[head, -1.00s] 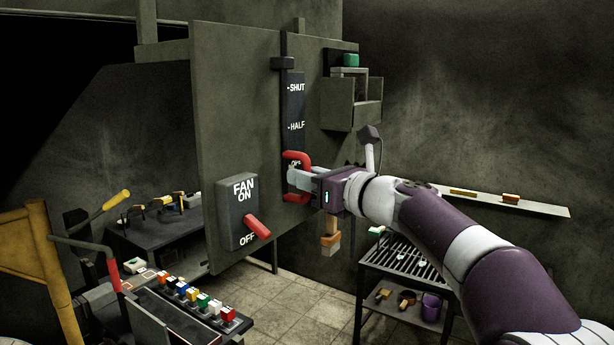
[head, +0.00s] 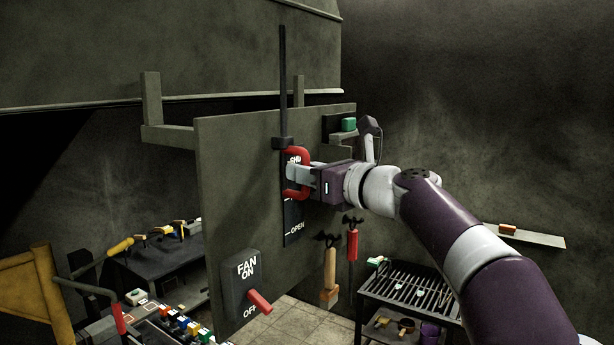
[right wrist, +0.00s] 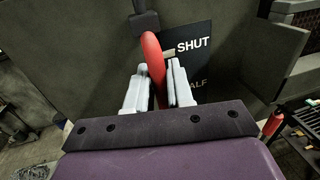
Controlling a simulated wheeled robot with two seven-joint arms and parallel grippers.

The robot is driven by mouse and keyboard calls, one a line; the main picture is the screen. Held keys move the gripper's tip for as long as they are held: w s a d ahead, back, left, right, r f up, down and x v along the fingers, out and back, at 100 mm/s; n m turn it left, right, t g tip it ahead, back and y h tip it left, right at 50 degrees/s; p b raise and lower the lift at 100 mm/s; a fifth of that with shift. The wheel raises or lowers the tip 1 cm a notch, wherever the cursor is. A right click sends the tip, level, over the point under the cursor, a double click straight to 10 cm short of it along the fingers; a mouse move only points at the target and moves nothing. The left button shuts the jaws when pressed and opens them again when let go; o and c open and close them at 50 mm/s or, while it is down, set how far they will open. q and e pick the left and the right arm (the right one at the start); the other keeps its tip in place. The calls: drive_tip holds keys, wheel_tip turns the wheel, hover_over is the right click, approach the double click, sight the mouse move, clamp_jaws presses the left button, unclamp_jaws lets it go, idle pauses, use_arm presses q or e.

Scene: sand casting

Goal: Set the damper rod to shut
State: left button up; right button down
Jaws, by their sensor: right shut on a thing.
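The damper rod's red handle (head: 298,158) is at the top of its dark scale plate (head: 293,222), beside the SHUT mark, which it partly covers in the head view. The OPEN mark shows lower on the plate. The dark rod (head: 283,85) runs up from the handle through a black guide block (head: 282,143). My right gripper (head: 296,175) is shut on the red handle. In the right wrist view the handle (right wrist: 153,58) stands between the two pale fingers, left of the word SHUT. My left gripper is not in view.
A fan switch box (head: 246,285) with a red lever is low on the same panel (head: 235,180). A green-topped thing (head: 348,125) sits behind the panel's right edge.

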drive_tip(key=shift+s+r, duration=0.15)
drive_tip(key=shift+r, duration=0.35)
drive_tip(key=c, duration=1.4)
unclamp_jaws()
drive_tip(key=shift+o, duration=1.2)
drive_tip(key=shift+w+a+f, duration=0.1)
drive_tip(key=shift+w+f, duration=0.1)
drive_tip(key=shift+f, duration=0.1)
drive_tip(key=b+v, duration=0.5)
drive_tip(key=v, duration=0.7)
drive_tip(key=shift+s+d, duration=0.25)
